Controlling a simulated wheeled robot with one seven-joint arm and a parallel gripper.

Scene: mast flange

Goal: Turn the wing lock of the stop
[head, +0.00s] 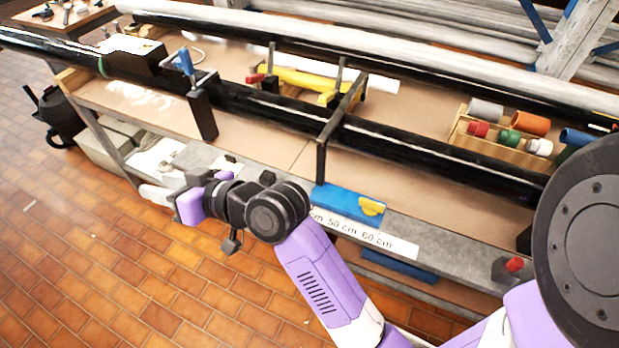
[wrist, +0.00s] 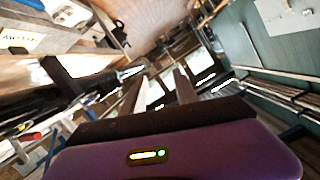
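The stop (head: 345,203) is a blue block on the front edge of the bench, beside the white scale strip. Its yellow wing lock (head: 372,206) sits at the block's right end. My gripper's purple hand (head: 190,205) is well to the left of the stop in the head view, apart from it, in front of the bench. In the wrist view, my gripper (wrist: 157,85) shows two dark fingers standing apart with nothing seen between them. I cannot make out the stop or the wing lock in the wrist view.
A long black pipe (head: 430,157) lies along the bench, with a black upright bracket (head: 322,150) just behind the stop. The scale strip (head: 375,233) reads 50 and 60 cm. A wooden rack (head: 490,150) holds coloured cylinders. The tiled floor (head: 110,270) in front is clear.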

